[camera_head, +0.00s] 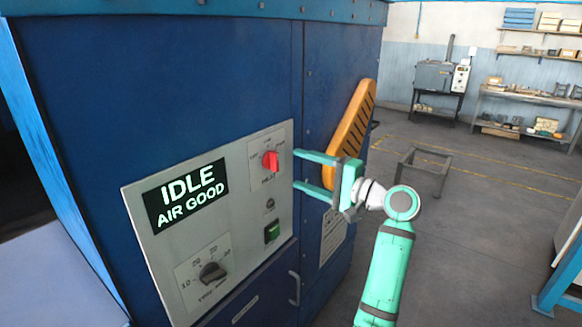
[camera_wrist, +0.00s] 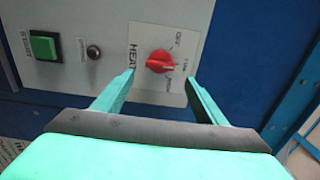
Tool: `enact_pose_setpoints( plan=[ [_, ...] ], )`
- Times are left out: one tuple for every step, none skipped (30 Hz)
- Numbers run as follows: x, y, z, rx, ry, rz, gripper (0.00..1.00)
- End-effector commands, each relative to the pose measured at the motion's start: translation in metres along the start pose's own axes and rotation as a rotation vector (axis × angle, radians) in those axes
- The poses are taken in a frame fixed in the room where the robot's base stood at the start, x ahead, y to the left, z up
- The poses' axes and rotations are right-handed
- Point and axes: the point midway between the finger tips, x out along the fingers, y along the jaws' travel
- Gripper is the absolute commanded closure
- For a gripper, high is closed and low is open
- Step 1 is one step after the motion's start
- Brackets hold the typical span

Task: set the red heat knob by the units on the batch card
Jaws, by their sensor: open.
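The red heat knob (camera_head: 270,161) sits on a white plate at the upper right of the grey control panel (camera_head: 146,207). In the wrist view the red knob (camera_wrist: 160,61) shows between and beyond my two fingertips, with the word HEAT beside it and small position labels around it. The pointer's setting is too small to read surely. My gripper (camera_head: 296,170) is open and empty, its green fingers pointing at the panel from the right, apart from the knob. It also shows in the wrist view (camera_wrist: 161,77). I cannot make out a batch card with readable units.
The panel also bears a display (camera_head: 187,197) reading IDLE AIR GOOD, a black timer dial (camera_head: 212,272) and a green start button (camera_head: 272,232). Open floor lies to the right.

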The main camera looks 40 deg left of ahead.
Motion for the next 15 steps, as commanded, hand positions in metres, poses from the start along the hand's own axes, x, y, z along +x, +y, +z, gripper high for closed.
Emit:
enact_pose_setpoints(
  plan=[
    [-0.009, 0.001, -0.001, 0.0, 0.003, 0.001, 0.34],
    [-0.013, 0.001, -0.001, 0.001, 0.003, 0.001, 0.34],
    [-0.018, 0.001, -0.001, 0.001, 0.003, 0.001, 0.34],
    [-0.021, 0.001, -0.001, 0.001, 0.003, 0.0, 0.34],
    [-0.024, 0.001, -0.001, 0.001, 0.003, 0.0, 0.34],
    [-0.028, 0.0, -0.001, 0.001, 0.003, 0.0, 0.34],
    [-0.03, 0.0, -0.001, 0.001, 0.003, 0.0, 0.34],
    [-0.032, 0.0, -0.001, 0.001, 0.003, 0.0, 0.34],
    [-0.033, 0.0, -0.001, 0.001, 0.004, 0.0, 0.34],
    [-0.034, 0.0, -0.001, 0.001, 0.004, 0.0, 0.34],
    [-0.034, 0.0, -0.001, 0.001, 0.004, 0.0, 0.34],
    [-0.035, 0.0, -0.001, 0.001, 0.003, 0.0, 0.34],
    [-0.035, 0.0, -0.001, 0.001, 0.003, 0.0, 0.34],
    [-0.035, 0.0, -0.001, 0.001, 0.003, 0.0, 0.34],
    [-0.034, 0.0, -0.001, 0.001, 0.003, 0.0, 0.34]
  ],
)
